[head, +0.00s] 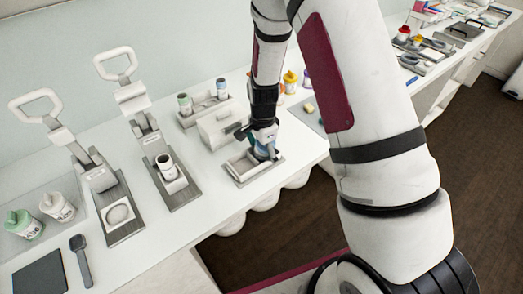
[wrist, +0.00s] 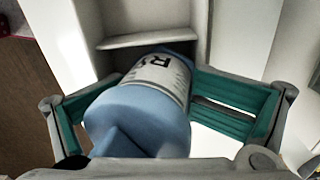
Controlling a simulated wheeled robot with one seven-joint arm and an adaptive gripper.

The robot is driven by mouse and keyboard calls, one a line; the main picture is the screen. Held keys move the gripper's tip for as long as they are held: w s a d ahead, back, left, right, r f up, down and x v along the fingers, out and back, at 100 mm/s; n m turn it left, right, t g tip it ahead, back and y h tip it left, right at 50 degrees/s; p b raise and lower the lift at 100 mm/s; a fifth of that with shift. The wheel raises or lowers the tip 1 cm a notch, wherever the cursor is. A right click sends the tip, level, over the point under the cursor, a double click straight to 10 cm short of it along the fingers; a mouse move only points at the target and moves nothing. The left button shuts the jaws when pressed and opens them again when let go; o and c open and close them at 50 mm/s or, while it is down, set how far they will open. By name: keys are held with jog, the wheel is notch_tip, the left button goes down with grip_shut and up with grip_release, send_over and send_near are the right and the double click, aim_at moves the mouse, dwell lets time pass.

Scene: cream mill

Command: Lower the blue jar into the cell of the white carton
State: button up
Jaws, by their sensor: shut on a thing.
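The blue jar (wrist: 140,115) has a pale label with dark lettering. In the wrist view it lies between the teal pads of my gripper (wrist: 168,108), which is shut on it. In the head view my gripper (head: 263,138) points down with the jar (head: 265,152) at the right part of the white carton (head: 236,168). The carton has an open top and low walls. In the wrist view a pale carton wall (wrist: 150,40) and a shaded recess show beyond the jar. The jar's bottom is hidden, so I cannot tell how deep it sits.
A pale box (head: 217,126) stands just behind the carton. Two capped jars (head: 203,98) stand in a rack behind that. A lever press (head: 160,150) with a white cup is to the left. A yellow-topped jar (head: 290,80) stands behind right.

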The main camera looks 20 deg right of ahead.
jog(key=shift+s+d+f+g, duration=0.2)
jog(key=shift+s+f+g, duration=0.1)
jog(key=shift+s+f, duration=0.55)
jog(key=o, duration=1.2)
jog(key=shift+r, duration=0.15)
jog(key=shift+s, duration=0.1)
jog(key=shift+r+p, duration=0.45)
jog(key=shift+r, duration=0.6)
jog(key=shift+w+a+r+p, duration=0.15)
jog(key=shift+r+p, duration=0.15)
jog(key=shift+r, duration=0.8)
jog(key=shift+w+d+r+p, duration=0.15)
jog(key=shift+r+p, duration=0.1)
jog(key=shift+r, duration=0.8)
jog(key=shift+a, duration=0.1)
